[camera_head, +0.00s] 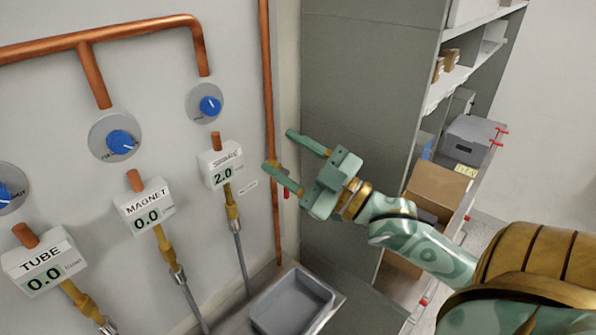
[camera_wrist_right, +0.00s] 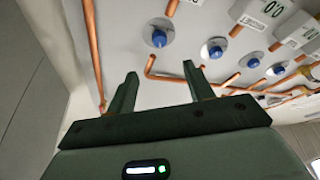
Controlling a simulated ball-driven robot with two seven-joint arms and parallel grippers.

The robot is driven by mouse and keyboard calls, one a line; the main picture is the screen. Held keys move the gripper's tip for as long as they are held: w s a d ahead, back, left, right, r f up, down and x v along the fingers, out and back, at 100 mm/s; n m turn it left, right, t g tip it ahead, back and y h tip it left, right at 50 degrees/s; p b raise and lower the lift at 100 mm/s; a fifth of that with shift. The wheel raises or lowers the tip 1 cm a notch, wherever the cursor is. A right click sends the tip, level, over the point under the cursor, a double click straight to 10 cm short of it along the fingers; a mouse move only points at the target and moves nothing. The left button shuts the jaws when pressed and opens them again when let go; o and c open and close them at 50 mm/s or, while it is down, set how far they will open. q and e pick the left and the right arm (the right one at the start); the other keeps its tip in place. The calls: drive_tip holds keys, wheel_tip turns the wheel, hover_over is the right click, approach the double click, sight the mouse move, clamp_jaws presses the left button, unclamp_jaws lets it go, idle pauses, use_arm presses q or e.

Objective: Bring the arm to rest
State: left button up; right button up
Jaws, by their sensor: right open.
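My right gripper (camera_head: 283,160) is in the middle of the head view, at the end of my green and gold right arm, which comes in from the right. Its two fingers are spread and nothing is between them. It is in front of the grey side panel, close to the vertical copper pipe. In the right wrist view the open fingers (camera_wrist_right: 158,88) point toward the wall with the pipes and knobs. My left gripper does not show in either view.
Blue knobs (camera_head: 210,106) and copper pipes (camera_head: 269,100) are on the left wall. Gauge boxes read 2.0 (camera_head: 221,164) and 0.0 (camera_head: 145,207). A grey tray (camera_head: 292,303) lies below. A shelf with boxes (camera_head: 437,187) stands right of the grey panel (camera_head: 365,90).

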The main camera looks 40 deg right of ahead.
drive_tip(key=shift+v, duration=0.95)
